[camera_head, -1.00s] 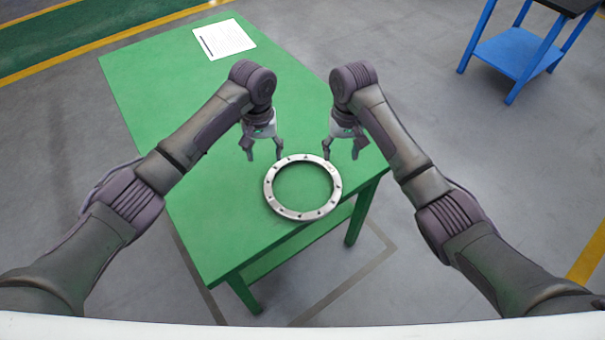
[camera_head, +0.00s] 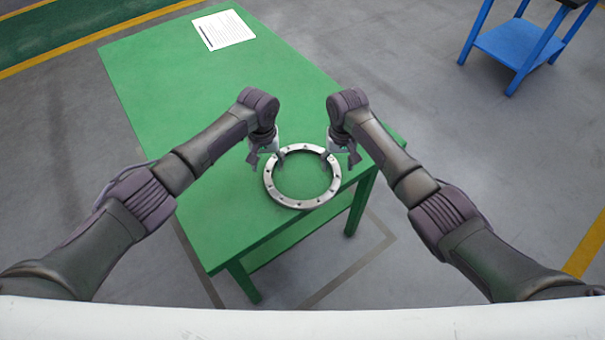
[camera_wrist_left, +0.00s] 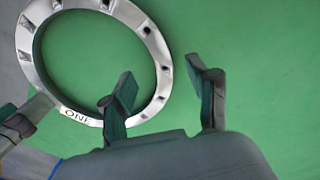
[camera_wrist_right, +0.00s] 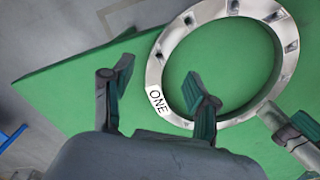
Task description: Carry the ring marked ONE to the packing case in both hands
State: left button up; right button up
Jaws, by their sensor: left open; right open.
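The silver flanged ring (camera_head: 302,203) lies flat on the green table near its front right corner. Contact cannot be told. No packing case shows.
A blue stand (camera_head: 515,45) with a lower shelf is at the back right. Grey floor lies between them.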

aim_at(269, 173)
pick_arm(q)
jog(key=shift+f, duration=1.95)
pick_arm(e)
jog(key=shift+f, duration=1.95)
pick_arm(q)
grip_shut()
pick_arm(e)
grip_shut()
pick_arm(q)
jog(key=shift+w+r+p, duration=0.15)
jog(key=shift+r+p, duration=0.15)
pick_arm(e)
jog(key=shift+w+r, duration=0.2)
jog(key=shift+r, duration=0.1)
